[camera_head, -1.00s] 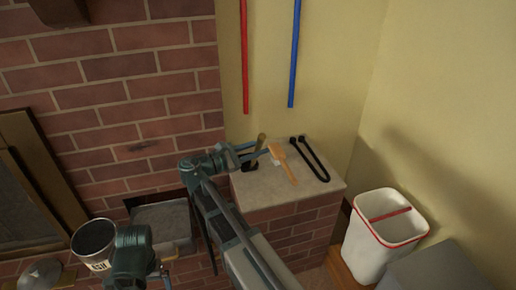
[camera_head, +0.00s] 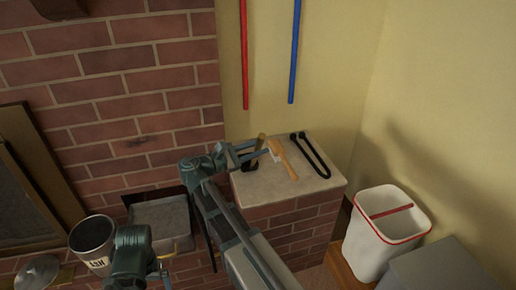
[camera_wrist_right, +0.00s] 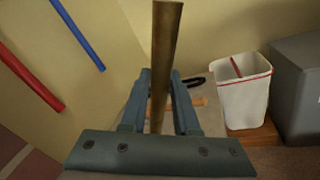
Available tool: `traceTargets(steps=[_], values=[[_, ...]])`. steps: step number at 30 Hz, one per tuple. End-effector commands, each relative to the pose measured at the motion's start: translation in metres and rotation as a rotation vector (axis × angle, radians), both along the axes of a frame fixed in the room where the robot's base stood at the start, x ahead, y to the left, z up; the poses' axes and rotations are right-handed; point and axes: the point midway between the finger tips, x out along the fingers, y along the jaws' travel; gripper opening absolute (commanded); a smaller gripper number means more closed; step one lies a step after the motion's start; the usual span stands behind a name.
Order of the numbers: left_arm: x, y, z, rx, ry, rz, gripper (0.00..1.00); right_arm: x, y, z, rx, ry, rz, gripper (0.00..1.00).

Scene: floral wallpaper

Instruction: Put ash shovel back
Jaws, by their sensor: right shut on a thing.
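The ash shovel (camera_head: 262,139) has a brownish handle and stands upright or slightly tilted over the pale stone ledge (camera_head: 303,185). My right gripper (camera_head: 255,156) is shut on its handle. In the right wrist view the handle (camera_wrist_right: 165,45) runs between the two fingers of the right gripper (camera_wrist_right: 159,90). The shovel's lower end is dark and partly hidden by the fingers; I cannot tell whether it touches the ledge. My left gripper (camera_head: 163,272) is at the bottom of the head view, small and partly hidden by its arm.
On the ledge, a tan-handled brush (camera_head: 287,163) lies close beside the right gripper, with black tongs (camera_head: 313,157) to its right. A metal ash bucket (camera_head: 92,245), its lid (camera_head: 37,272) and a grey tray (camera_head: 160,222) are at lower left. A white bin (camera_head: 385,232) stands right.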

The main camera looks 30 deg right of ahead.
Motion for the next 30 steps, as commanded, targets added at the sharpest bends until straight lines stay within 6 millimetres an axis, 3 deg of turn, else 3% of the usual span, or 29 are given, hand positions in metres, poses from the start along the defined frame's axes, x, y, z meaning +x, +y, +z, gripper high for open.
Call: traceTargets(steps=[4,5,10,17,23,30], values=[[0.0,0.0,-0.0039,0.0,0.0,0.0,1.0,0.0,0.0,-0.0036,-0.001,-0.001,0.0,0.0],[0.0,0.0,-0.0036,0.0,0.0,0.0,1.0,0.0001,0.0,-0.0033,-0.001,-0.001,0.0,0.31],[0.0,0.0,-0.0028,0.0,0.0,0.0,1.0,0.0,0.0,-0.0026,-0.001,-0.001,-0.001,0.61],[0.0,0.0,-0.0028,0.0,0.0,0.0,1.0,0.0,0.0,-0.0028,0.0,0.0,0.0,0.64],[0.0,0.0,-0.0029,0.0,0.0,0.0,1.0,0.0,0.0,-0.0031,0.001,0.0,0.0,1.0],[0.0002,0.0004,-0.0029,0.002,-0.001,-0.001,1.0,0.0,0.0,-0.0029,0.0,0.0,0.0,1.0]])
